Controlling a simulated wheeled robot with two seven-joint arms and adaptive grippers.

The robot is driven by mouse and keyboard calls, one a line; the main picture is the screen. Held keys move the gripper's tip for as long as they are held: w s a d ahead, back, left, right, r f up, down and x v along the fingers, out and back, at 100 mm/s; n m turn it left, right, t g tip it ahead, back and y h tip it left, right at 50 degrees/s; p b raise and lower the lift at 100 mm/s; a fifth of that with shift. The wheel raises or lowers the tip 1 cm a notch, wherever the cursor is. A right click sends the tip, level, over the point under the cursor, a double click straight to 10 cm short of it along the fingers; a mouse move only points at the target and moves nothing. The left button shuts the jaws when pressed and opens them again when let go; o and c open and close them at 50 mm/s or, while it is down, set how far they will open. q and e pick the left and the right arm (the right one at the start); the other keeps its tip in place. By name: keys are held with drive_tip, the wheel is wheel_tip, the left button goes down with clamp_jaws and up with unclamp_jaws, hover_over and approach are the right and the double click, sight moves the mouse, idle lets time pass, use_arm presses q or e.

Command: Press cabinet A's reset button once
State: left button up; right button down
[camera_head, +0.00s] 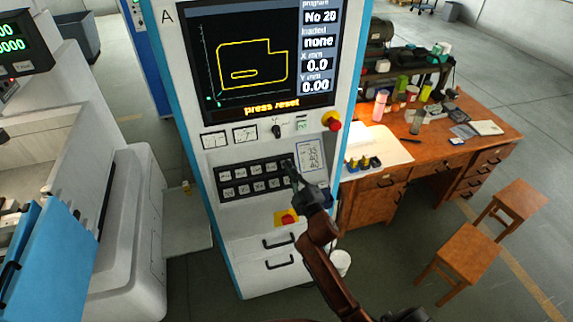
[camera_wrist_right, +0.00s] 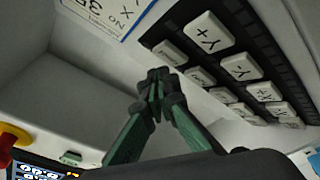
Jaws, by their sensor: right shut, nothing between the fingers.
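Cabinet A (camera_head: 262,240) is white with blue edges and the letter A at its top left. Its screen (camera_head: 255,60) shows a yellow outline and the words "press reset". Below is a black key panel (camera_head: 251,180) with two rows of white keys. My right gripper (camera_head: 289,168) is shut and empty at the panel's right end. In the right wrist view its fingertips (camera_wrist_right: 160,76) are close to a white corner key (camera_wrist_right: 170,53); I cannot tell whether they touch it. Keys marked Y+ (camera_wrist_right: 208,33) and Y- (camera_wrist_right: 241,67) are nearby. I cannot read a reset label. My left gripper is not in view.
A red knob on yellow (camera_head: 331,121) juts out above right of the panel, and a red switch on a yellow plate (camera_head: 287,218) is below. A wooden desk (camera_head: 440,140) with tools and two stools (camera_head: 466,255) stand to the right. A blue-and-white machine (camera_head: 70,230) stands left.

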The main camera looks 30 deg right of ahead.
drive_tip(key=shift+w, duration=0.1)
drive_tip(key=shift+w+d+f, duration=0.1)
drive_tip(key=shift+w+f, duration=0.15)
drive_tip(key=shift+w+f+b, duration=0.25)
drive_tip(key=shift+w+b, duration=0.05)
idle(0.8)
drive_tip(key=shift+r, duration=0.1)
drive_tip(key=shift+s+r+p, duration=0.4)
drive_tip(key=shift+s+p, duration=0.25)
drive_tip(key=shift+s+r+p, duration=0.25)
drive_tip(key=shift+r+p, duration=0.05)
drive_tip(key=shift+p, duration=0.1)
drive_tip(key=s+r+p, duration=0.1)
drive_tip(key=s+a+r+p, duration=0.1)
drive_tip(key=s+p, duration=0.1)
drive_tip(key=shift+s+a+r, duration=0.1)
drive_tip(key=shift+s+r, duration=0.1)
drive_tip(key=shift+s, duration=0.05)
